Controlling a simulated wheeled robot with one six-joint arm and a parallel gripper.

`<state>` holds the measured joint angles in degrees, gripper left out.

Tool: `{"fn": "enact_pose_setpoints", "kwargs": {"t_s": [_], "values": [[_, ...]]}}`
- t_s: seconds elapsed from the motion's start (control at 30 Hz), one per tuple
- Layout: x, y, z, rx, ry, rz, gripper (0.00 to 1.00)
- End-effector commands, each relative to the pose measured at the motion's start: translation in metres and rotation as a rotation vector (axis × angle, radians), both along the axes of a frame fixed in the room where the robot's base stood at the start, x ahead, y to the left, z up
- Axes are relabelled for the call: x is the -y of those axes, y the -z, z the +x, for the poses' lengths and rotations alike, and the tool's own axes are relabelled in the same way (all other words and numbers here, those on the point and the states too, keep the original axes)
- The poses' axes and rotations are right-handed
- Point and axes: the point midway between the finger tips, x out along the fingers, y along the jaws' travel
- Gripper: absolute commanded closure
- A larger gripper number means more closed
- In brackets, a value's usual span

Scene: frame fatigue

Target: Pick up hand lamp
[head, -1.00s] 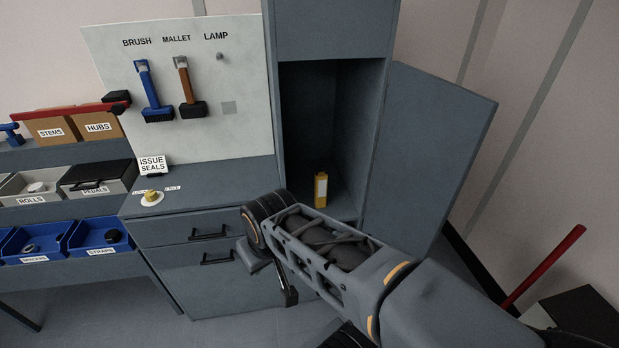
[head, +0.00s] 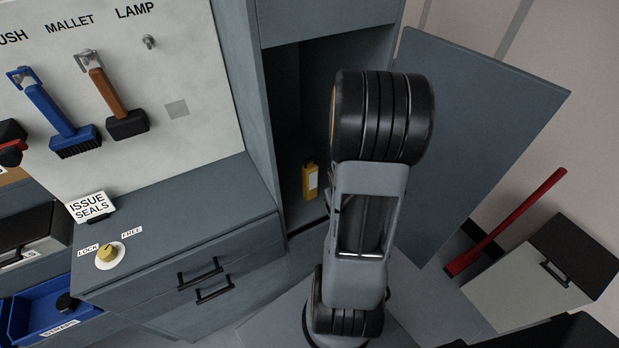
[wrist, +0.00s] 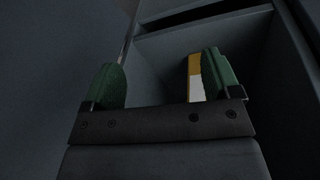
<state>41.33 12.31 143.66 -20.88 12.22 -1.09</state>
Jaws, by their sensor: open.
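The hand lamp (head: 310,180) is a small yellow upright body with a pale front panel. It stands inside the open tall cabinet, low down, just left of my arm in the head view. In the wrist view the lamp (wrist: 195,78) shows partly behind the right finger, which hides its right side. My gripper (wrist: 160,84) has two green-padded fingers spread wide apart with nothing between them. The gripper points toward the cabinet opening, with the lamp beyond the fingertips and near the right finger. In the head view my arm hides the gripper.
The cabinet door (head: 480,130) stands open to the right. A drawer unit (head: 190,215) with a lock knob (head: 107,256) is left of the cabinet. A pegboard (head: 180,70) holds a brush and mallet; its LAMP peg (head: 149,42) is empty. A red bar (head: 505,222) leans at right.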

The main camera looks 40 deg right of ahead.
Motion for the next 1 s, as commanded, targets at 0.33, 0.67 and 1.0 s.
{"fn": "enact_pose_setpoints", "kwargs": {"t_s": [0.33, 0.67, 1.0], "values": [[0.024, 0.055, 0.025, 0.559, -0.200, -0.043, 0.17], [0.009, 0.015, 0.060, 0.952, -0.317, -0.083, 0.17], [0.011, 0.019, 0.077, 1.011, -0.341, -0.093, 0.17]]}}
